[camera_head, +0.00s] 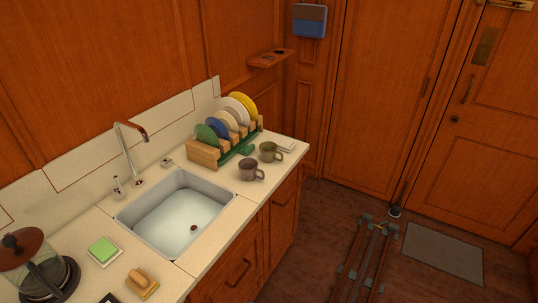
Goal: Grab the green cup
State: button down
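The green cup (267,152) is an olive-green mug. It stands upright on the pale counter (226,231), near its far right end, in front of the dish rack. Its handle points right. A purple-grey mug (247,170) stands close to it, nearer to me and a little left, with its handle also to the right. I do not make out my gripper in this view, and nothing is seen touching the green cup.
A wooden dish rack (204,152) with several coloured plates stands behind the mugs. A sink (167,217) with a tap (129,150) lies left of them. Two dark parallel bars (366,260) with grey fittings are over the floor at right. A grey mat (444,253) lies by the door.

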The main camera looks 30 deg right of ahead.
grip_release()
dwell(0.5)
